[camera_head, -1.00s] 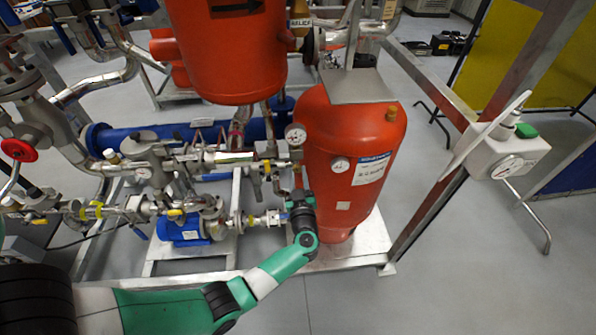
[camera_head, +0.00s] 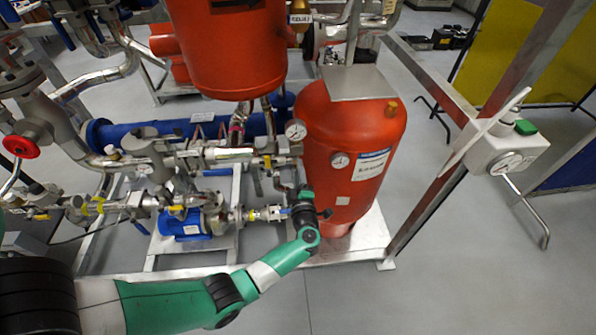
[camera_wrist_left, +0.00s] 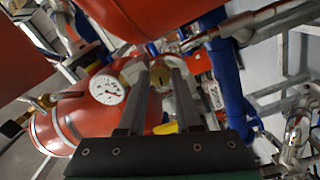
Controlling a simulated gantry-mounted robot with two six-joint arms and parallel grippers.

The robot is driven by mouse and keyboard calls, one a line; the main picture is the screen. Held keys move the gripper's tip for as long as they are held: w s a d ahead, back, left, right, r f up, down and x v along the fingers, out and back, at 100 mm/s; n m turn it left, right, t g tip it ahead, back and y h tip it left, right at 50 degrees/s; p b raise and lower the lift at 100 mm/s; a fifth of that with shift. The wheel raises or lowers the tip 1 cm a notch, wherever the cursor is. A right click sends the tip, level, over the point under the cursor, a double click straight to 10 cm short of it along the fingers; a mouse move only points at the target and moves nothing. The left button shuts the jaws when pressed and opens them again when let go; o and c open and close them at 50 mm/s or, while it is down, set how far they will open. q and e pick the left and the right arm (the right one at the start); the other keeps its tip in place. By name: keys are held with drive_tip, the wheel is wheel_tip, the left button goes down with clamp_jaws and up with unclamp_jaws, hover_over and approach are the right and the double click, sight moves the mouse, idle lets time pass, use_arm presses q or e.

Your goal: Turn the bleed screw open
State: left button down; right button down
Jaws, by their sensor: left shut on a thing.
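My left gripper (camera_head: 303,190) reaches in beside the lower left of the red tank (camera_head: 352,130). Its fingertips are too small and dark to make out in the head view. In the left wrist view, the two grey fingers of my left gripper (camera_wrist_left: 157,72) are closed around a small brass-coloured fitting, which looks like the bleed screw (camera_wrist_left: 155,77). How far the screw is turned cannot be told. In the head view, the screw is hidden behind my wrist. My right gripper is in neither view.
A white dial gauge (camera_wrist_left: 107,90) sits just left of the fingers in the left wrist view. Pipes, yellow-handled valves and a blue pump (camera_head: 185,224) crowd the skid left of my wrist. A steel frame post (camera_head: 430,215) rises at the right.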

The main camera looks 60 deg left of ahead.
use_arm(q)
drive_tip(key=shift+w+n+g+b, duration=0.1)
drive_tip(key=shift+n+g+b, duration=0.2)
drive_tip(key=shift+n+b, duration=6)
drive_tip(key=n+p, duration=0.6)
drive_tip(key=c, duration=0.6)
unclamp_jaws()
drive_tip(key=shift+d, duration=0.1)
